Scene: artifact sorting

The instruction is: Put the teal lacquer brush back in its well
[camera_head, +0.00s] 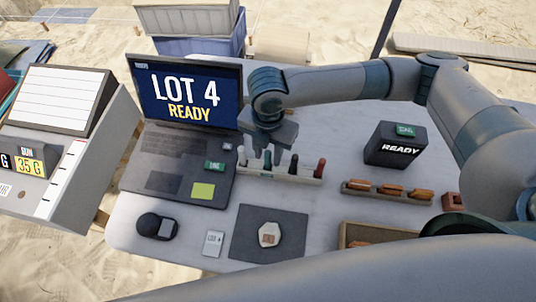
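A pale rack (278,175) with several small upright tools stands on the table behind the grey mat. My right gripper (272,157) points down just over the rack's middle. A dark, slim upright tool (267,161) shows at its fingers. It may be the teal lacquer brush, but its colour is too small to tell. I cannot tell whether the fingers grip it or whether its lower end is in a well. My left gripper is out of view.
A laptop (165,180) reading "LOT 4 READY" stands left of the rack. A grey mat (243,243) with a pale piece (269,234) lies in front. A black "READY" box (388,148) and a tray of orange-brown pieces (362,188) are at right.

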